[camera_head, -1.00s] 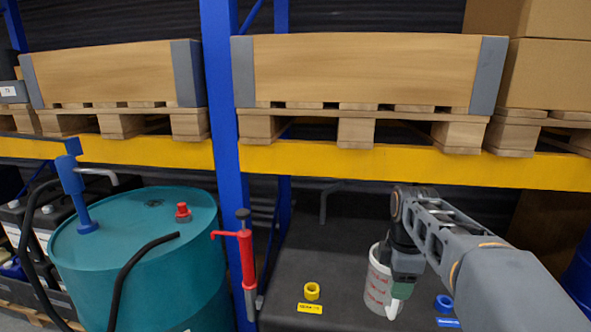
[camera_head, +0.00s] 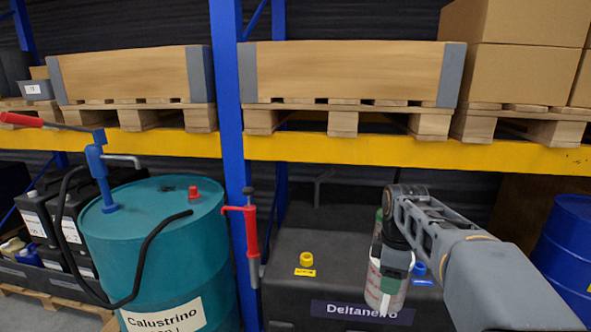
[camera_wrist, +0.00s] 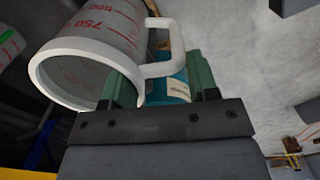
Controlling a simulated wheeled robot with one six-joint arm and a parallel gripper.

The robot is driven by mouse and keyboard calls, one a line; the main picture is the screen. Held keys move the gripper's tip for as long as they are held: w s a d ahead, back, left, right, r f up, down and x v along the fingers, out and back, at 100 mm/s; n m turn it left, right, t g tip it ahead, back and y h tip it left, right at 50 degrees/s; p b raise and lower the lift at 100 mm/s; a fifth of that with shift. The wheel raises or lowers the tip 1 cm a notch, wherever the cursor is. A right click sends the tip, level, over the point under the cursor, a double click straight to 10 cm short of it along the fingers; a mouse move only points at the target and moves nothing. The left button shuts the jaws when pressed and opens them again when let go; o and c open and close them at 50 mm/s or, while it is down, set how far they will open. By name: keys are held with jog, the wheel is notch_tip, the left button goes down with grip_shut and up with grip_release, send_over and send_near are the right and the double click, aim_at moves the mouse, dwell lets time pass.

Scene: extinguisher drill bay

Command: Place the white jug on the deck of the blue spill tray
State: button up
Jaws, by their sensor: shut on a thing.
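The white jug (camera_head: 385,290) has red measuring marks and hangs at my gripper in front of the dark cabinet, seen in the head view. My gripper (camera_head: 398,265) is shut on the jug's handle. In the wrist view the jug (camera_wrist: 95,55) lies tilted across the upper left, its white rim toward the camera. Its handle (camera_wrist: 160,70) lies between the green fingers of my gripper (camera_wrist: 160,85). I cannot make out a blue spill tray in either view.
A dark tank (camera_head: 290,265) with yellow and blue caps stands under the yellow rack beam (camera_head: 400,152). A teal drum (camera_head: 165,250) with a pump and hose is left of the blue post (camera_head: 228,120). A blue drum (camera_head: 568,245) stands at the right.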

aim_at(369, 301)
jog(key=shift+w+m, duration=0.15)
jog(key=shift+m, duration=0.45)
jog(key=w+f+m, duration=0.1)
jog(key=f+m, duration=0.1)
jog(key=w+f+m, duration=0.3)
jog(key=f+m, duration=0.1)
jog(key=shift+w+f, duration=0.2)
jog(key=shift+w, duration=0.05)
jog(key=f+m, duration=0.1)
jog(key=f, duration=0.2)
jog(key=w+f+m, duration=0.1)
jog(key=f, duration=0.2)
jog(key=w+a+f+m, duration=0.1)
jog(key=f+m, duration=0.1)
jog(key=f, duration=0.1)
jog(key=shift+f, duration=0.2)
jog(key=s+a+f+m, duration=0.1)
jog(key=s+f, duration=0.1)
jog(key=f, duration=0.7)
jog(key=s+a+f+m, duration=0.1)
jog(key=s+a+f, duration=0.1)
jog(key=f, duration=0.6)
jog(key=shift+s+a+f, duration=0.2)
jog(key=shift+s+f, duration=0.2)
jog(key=shift+s, duration=0.45)
